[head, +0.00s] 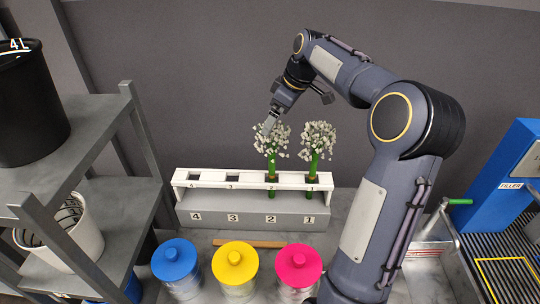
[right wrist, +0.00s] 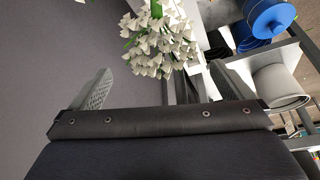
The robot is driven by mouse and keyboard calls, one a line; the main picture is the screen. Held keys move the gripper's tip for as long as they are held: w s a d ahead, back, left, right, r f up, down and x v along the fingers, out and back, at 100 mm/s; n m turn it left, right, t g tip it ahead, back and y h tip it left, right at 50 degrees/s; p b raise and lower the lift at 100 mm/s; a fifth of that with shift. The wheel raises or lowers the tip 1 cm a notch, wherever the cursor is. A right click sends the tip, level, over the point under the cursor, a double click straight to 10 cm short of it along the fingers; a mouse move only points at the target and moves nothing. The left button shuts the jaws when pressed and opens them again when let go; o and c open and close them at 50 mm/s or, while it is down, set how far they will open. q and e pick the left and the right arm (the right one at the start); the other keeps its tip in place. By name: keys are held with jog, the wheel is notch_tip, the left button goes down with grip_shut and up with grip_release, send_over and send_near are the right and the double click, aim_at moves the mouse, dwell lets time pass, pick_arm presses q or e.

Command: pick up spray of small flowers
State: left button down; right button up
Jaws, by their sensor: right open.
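Two sprays of small white flowers with green stems stand upright in a white rack (head: 253,178). One spray (head: 271,143) is at slot 2 and the other spray (head: 318,140) is at slot 1. My right gripper (head: 268,124) is at the upper left of the slot 2 blossoms, overlapping them in the head view; I cannot tell whether it touches. In the right wrist view its fingers (right wrist: 160,71) are spread wide with nothing held. White blossoms (right wrist: 160,45) show ahead between the fingertips, part of the stem hidden behind them. My left gripper is not in view.
Slots 3 and 4 of the rack look empty. Blue (head: 176,260), yellow (head: 235,257) and pink (head: 298,264) lidded jars stand in front. A grey shelf (head: 105,190) with a white basket (head: 72,228) is at left, a blue filler machine (head: 500,180) at right.

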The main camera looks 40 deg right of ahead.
aim_at(271, 151)
jog(key=shift+p+x, duration=0.3)
jog(key=shift+x, duration=0.5)
jog(key=p+x, duration=0.1)
jog(key=x, duration=0.2)
jog(key=shift+w+f, duration=0.25)
jog(key=shift+f, duration=0.1)
jog(key=shift+w+a+f, duration=0.1)
jog(key=shift+f, duration=0.3)
jog(key=c, duration=1.4)
jog(key=shift+o, duration=0.2)
jog(key=shift+r, duration=0.1)
